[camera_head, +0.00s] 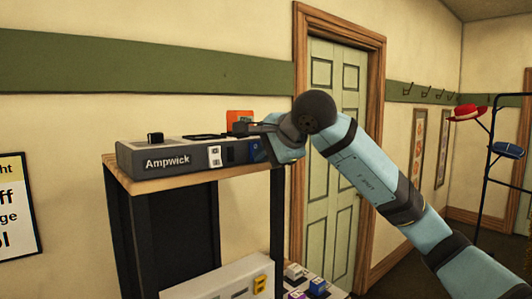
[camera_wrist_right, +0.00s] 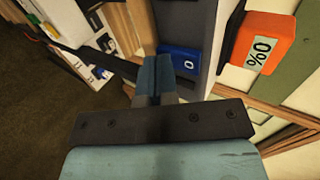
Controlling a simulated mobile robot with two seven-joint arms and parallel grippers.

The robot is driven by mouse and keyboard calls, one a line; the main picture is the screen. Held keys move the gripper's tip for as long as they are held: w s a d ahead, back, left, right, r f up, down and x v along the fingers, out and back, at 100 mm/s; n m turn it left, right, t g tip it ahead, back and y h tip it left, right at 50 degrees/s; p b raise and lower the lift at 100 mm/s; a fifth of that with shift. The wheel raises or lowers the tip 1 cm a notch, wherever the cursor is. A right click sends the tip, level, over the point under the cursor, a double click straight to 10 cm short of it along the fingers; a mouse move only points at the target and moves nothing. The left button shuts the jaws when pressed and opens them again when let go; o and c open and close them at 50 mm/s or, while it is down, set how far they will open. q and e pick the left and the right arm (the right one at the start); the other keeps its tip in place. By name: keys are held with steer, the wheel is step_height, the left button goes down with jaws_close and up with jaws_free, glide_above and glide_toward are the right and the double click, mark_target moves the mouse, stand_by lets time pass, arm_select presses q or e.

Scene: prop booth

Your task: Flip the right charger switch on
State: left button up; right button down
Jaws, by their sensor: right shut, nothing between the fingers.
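The grey charger (camera_head: 170,158), labelled Ampwick, sits on a wooden-topped stand. Its front carries a white switch-like piece (camera_head: 214,156) and, further right, a blue piece (camera_head: 254,148) with a white mark. The blue piece also shows in the right wrist view (camera_wrist_right: 180,59), just beyond my fingertips. My right gripper (camera_head: 263,150) is at the charger's right end. In the right wrist view its teal fingers (camera_wrist_right: 155,74) are shut with nothing between them, close to the blue piece. I cannot tell whether they touch it. My left gripper is not in view.
An orange box (camera_wrist_right: 260,42) stands beside the charger and shows behind it in the head view (camera_head: 238,117). Below is a white unit (camera_head: 225,281) with a yellow piece. Several small coloured blocks (camera_head: 318,286) lie beside it. A door (camera_head: 336,75) is behind my arm.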

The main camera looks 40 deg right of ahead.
steer(key=shift+w+f+t+b, duration=0.15)
steer(key=shift+t+b, duration=0.25)
steer(key=shift+b, duration=0.4)
steer(key=shift+r+p, duration=0.6)
steer(key=shift+r, duration=0.25)
steer(key=shift+d, duration=0.1)
